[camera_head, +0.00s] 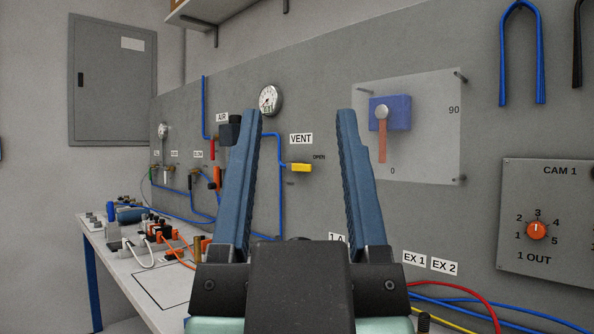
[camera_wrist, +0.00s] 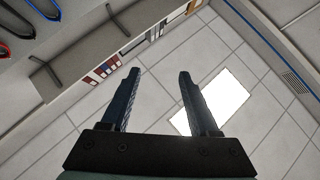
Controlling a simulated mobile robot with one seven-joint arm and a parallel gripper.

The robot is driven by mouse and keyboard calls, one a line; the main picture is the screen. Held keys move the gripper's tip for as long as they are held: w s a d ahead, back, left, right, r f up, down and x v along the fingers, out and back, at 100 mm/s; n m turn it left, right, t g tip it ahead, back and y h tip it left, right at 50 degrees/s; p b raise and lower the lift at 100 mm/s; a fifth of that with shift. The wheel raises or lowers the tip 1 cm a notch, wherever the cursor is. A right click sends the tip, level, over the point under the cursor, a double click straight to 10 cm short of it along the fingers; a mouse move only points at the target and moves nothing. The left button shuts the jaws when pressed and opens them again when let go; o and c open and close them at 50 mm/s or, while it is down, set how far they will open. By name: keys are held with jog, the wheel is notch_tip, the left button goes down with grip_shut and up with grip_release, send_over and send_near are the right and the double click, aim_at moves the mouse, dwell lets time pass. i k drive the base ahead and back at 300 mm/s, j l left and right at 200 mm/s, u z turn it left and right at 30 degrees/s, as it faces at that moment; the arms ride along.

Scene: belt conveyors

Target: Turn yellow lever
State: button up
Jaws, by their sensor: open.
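The yellow lever (camera_head: 299,168) is on the grey wall panel under the VENT label (camera_head: 301,139). It lies horizontally, beside the word OPEN, at the end of a blue pipe (camera_head: 274,150). My gripper (camera_head: 294,115) is open and empty, fingers pointing up. My gripper also shows in the wrist view (camera_wrist: 160,72), against the ceiling; the lever is not in that view.
A clear plate with a blue valve block and red handle (camera_head: 382,140) is on the right, beside a CAM 1 dial box (camera_head: 537,230). A pressure gauge (camera_head: 270,99) is above the lever. A cluttered bench (camera_head: 160,297) stands at left. A shelf (camera_head: 214,12) is overhead.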

aim_at(291, 166)
jog(key=i+j+z, duration=0.15)
jog(key=i+j, duration=0.15)
jog(key=i, duration=0.2)
jog(key=i+j+z, duration=0.15)
jog(key=i+j, duration=0.15)
jog(key=i, duration=0.2)
